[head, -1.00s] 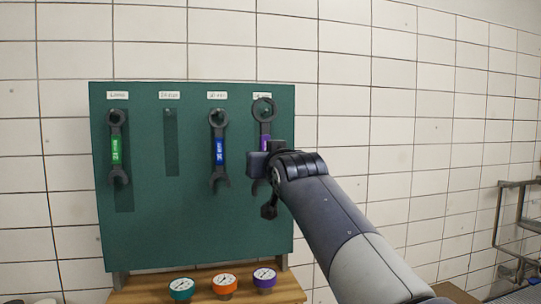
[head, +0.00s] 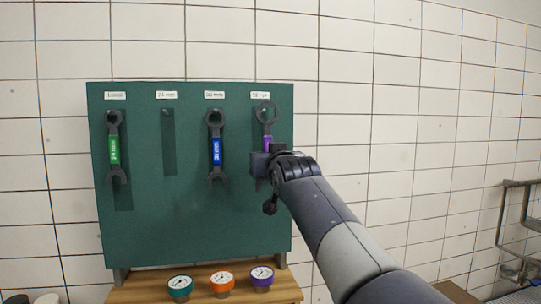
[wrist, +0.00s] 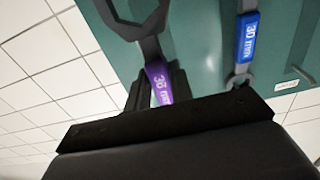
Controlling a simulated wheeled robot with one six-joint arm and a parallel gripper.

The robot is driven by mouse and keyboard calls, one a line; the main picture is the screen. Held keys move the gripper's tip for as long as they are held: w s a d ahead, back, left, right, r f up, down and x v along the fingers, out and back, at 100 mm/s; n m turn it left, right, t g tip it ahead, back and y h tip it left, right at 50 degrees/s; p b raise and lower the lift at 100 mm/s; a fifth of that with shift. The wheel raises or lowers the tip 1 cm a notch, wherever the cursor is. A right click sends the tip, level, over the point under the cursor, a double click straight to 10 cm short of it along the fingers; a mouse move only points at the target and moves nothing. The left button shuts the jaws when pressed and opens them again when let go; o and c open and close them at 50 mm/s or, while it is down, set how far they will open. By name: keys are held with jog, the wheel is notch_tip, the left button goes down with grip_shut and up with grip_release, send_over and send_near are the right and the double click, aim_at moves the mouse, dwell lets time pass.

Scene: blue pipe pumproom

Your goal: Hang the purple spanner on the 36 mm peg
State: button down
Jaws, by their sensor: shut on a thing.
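The purple spanner (head: 267,142), dark with a purple band, is upright at the right column of the green tool board (head: 200,215). Its ring end is up, just below the rightmost label (head: 260,95), which is blurred. My gripper (head: 264,162) is shut on the spanner below the purple band and hides part of its lower end.
A blue spanner (head: 216,152) hangs just left, a green spanner (head: 114,150) at far left. Between them is an empty dark outline (head: 168,140). Pipes (head: 507,225) are at right.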

jog(key=w+a+f+p, duration=0.1)
jog(key=w+p, duration=0.1)
jog(key=w, duration=0.4)
jog(key=shift+a, duration=0.15)
dwell(0.5)
jog(key=shift+f, duration=0.1)
dwell(0.5)
jog(key=c, duration=1.3)
grip_release()
jog(key=shift+c, duration=0.2)
jog(key=shift+o, duration=0.9)
jog(key=shift+f, duration=0.15)
jog(key=s+d+b, duration=0.2)
jog(key=s+b, duration=0.2)
jog(key=s, duration=0.6)
jog(key=shift+s, duration=0.3)
